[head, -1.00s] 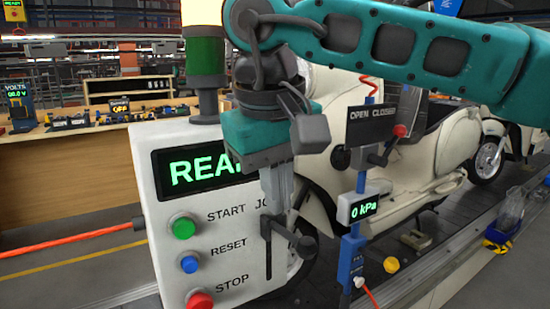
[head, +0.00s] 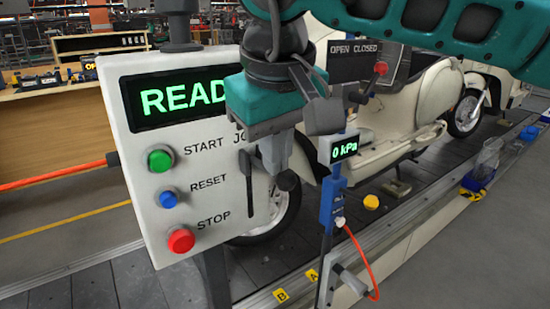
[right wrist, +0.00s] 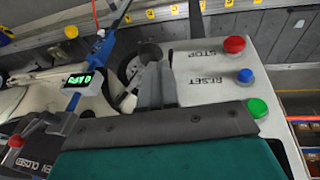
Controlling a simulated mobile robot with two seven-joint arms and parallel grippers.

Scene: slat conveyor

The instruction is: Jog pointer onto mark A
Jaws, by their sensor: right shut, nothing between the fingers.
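The white control panel (head: 215,215) has a green-lit screen (head: 180,97) with the start of "READY" showing; my right gripper covers the rest. The jog lever's dark knob (head: 287,180) sticks out by a vertical slot (head: 250,190) on the panel's right side. My right gripper (head: 272,162) is shut and empty, fingers down, just above and beside the knob; contact cannot be told. Its fingers show before the panel in the right wrist view (right wrist: 156,86). Yellow mark A (head: 312,276) and mark B (head: 281,295) sit on the conveyor's near edge. I cannot make out the pointer. My left gripper is out of view.
Green START (head: 160,159), blue RESET (head: 168,199) and red STOP (head: 181,241) buttons are left of the slot. A blue post with a 0 kPa gauge (head: 344,149) and orange hose stands close right. A cream scooter (head: 400,125) stands on the slat conveyor behind.

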